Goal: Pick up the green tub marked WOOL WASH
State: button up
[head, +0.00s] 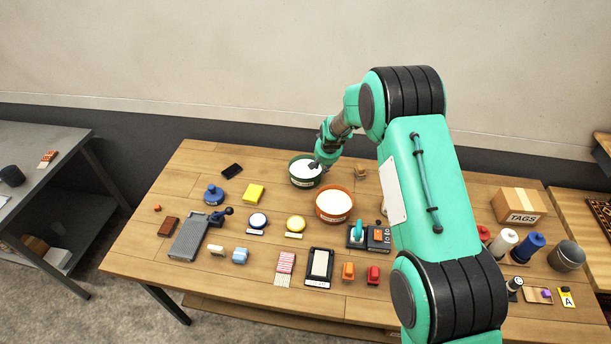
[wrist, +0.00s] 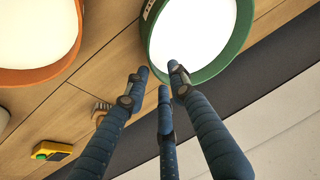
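The green tub (head: 304,184) stands near the back of the wooden table, full of something white, with a label on its front too small to read. It also shows at the top of the wrist view (wrist: 222,68), cut off by the frame edge. My gripper (head: 318,163) is at the tub's right rim in the head view.
An orange tub (head: 334,218) with white contents stands close in front and to the right. A small brush-like item (head: 361,171) lies behind it. A yellow block (head: 254,193) lies to the left. A TAGS box (head: 519,206) is at the right. Many small items fill the table's front.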

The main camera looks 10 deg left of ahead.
jog(key=shift+f, duration=0.15)
jog(key=shift+x, duration=2.45)
jog(key=shift+w+d, duration=0.1)
jog(key=shift+w, duration=0.05)
grip_shut()
jog(key=shift+w+r, duration=0.1)
jog(key=shift+r, duration=0.1)
